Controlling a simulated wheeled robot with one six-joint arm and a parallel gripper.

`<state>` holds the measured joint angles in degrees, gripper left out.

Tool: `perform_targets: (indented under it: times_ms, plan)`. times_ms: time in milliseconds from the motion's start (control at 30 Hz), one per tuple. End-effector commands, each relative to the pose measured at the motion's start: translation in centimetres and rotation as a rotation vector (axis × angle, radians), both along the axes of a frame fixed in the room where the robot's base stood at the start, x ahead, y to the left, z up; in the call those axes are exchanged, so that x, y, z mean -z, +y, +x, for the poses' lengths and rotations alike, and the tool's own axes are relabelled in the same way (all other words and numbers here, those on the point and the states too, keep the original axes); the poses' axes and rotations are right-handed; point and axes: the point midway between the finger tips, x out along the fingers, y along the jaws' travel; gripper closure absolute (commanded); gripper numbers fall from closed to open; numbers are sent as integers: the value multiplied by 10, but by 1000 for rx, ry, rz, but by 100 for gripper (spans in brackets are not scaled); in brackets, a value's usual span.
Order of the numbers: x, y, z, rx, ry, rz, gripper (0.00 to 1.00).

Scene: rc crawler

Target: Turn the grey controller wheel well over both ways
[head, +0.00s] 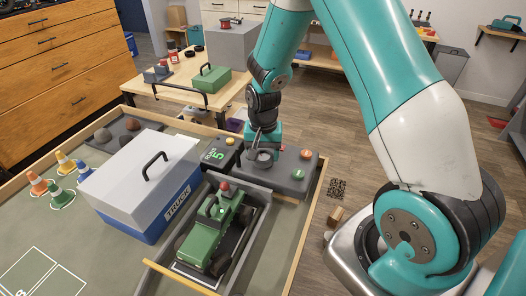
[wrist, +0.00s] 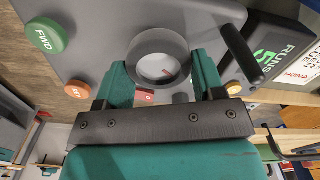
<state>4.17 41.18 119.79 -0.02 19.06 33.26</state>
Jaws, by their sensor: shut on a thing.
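The grey controller wheel (head: 262,156) sits on top of the grey controller box (head: 284,182) at the tray's far edge. In the wrist view the wheel (wrist: 160,42) is a round grey ring with a pale centre and a small red mark. My gripper (head: 263,148) comes down on it from above. In the wrist view its two teal fingers (wrist: 161,72) lie on either side of the wheel's rim and are shut on it. The fingers hide part of the rim.
A green FWD button (wrist: 44,36), an orange button (wrist: 77,90) and a dark rod (wrist: 241,54) stand near the wheel. A "RUNS 5" display (head: 219,153) is beside the box. A green crawler (head: 212,232) and a white-lidded truck box (head: 135,178) are nearer.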

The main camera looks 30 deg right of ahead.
Motion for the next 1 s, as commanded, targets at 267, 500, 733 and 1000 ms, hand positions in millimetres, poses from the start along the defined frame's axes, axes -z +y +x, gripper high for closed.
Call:
perform_targets:
  times_ms: [267,500,733,1000]
  plan:
    - [-1,-1,0,49,-2,-1,61]
    - [-1,-1,0,51,-2,-1,61]
    - [-1,-1,0,50,-2,-1,12]
    - [-1,0,0,50,-1,-1,12]
